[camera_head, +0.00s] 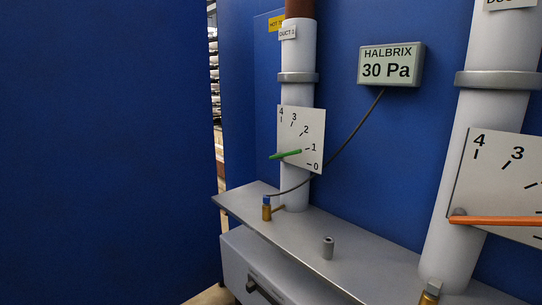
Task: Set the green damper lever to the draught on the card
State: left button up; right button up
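The green damper lever (286,154) is on a white scale plate (303,135) fixed to the left duct (297,60). The plate is marked 0 to 4, and the lever's right end points close to the 1 mark. A wall meter (391,65) labelled HALBRIX reads 30 Pa. A dark cable runs from it down to a small brass fitting with a blue top (267,207) by the duct's foot. I cannot make out a card that states a draught. Neither of my grippers is in view.
A second white duct (495,110) on the right carries a larger scale plate (510,180) and an orange lever (505,221), both cut off by the frame. A grey ledge (290,238) bears a small grey cylinder (328,247). A blue panel (105,150) fills the left.

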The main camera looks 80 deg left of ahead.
aim_at(279, 155)
jog(key=u, duration=2.55)
jog(key=z, duration=2.75)
jog(key=u, duration=2.75)
